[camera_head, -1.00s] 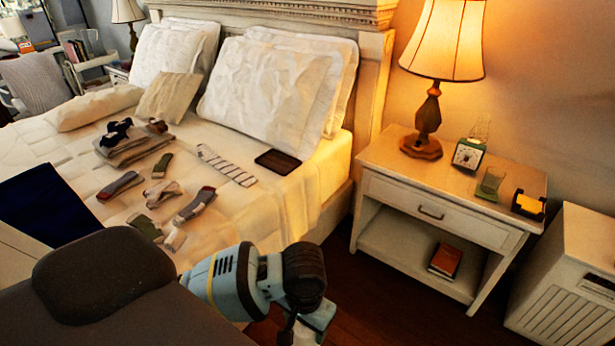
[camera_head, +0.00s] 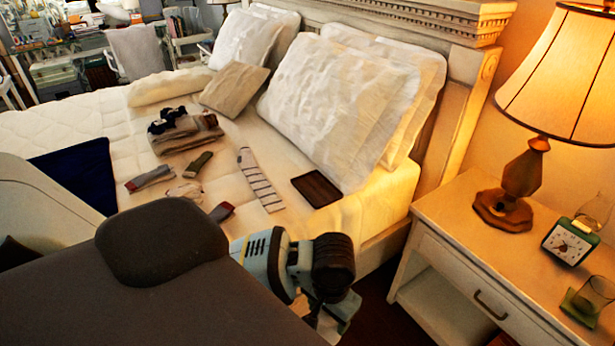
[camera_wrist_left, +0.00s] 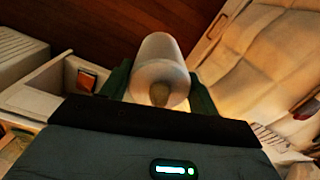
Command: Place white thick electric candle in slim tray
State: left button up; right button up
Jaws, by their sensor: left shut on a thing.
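A thick white candle (camera_wrist_left: 160,55) is between the dark green fingers of my left gripper (camera_wrist_left: 160,88) in the left wrist view. The gripper is shut on it. Its near end shows a hollow with a brownish flame tip. In the head view my left gripper (camera_head: 338,312) is low in the middle, in front of the bed. Its fingertips and the candle are hidden there. A thin dark rectangular tray (camera_head: 316,189) lies flat on the bed near the pillows, apart from the gripper and beyond it. My right gripper is not in view.
A striped sock (camera_head: 259,180) lies left of the tray, with several other socks and folded clothes (camera_head: 186,133). White pillows (camera_head: 335,105) stand behind. The nightstand (camera_head: 470,245) at right carries a lit lamp (camera_head: 540,130), a green clock (camera_head: 570,242) and a glass (camera_head: 590,300).

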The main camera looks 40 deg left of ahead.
aim_at(321, 193)
jog(key=i+j+u, duration=0.2)
jog(key=i, duration=0.25)
jog(key=i+j+u, duration=0.25)
jog(key=i, duration=0.2)
jog(key=i+j, duration=0.45)
jog(key=u, duration=0.05)
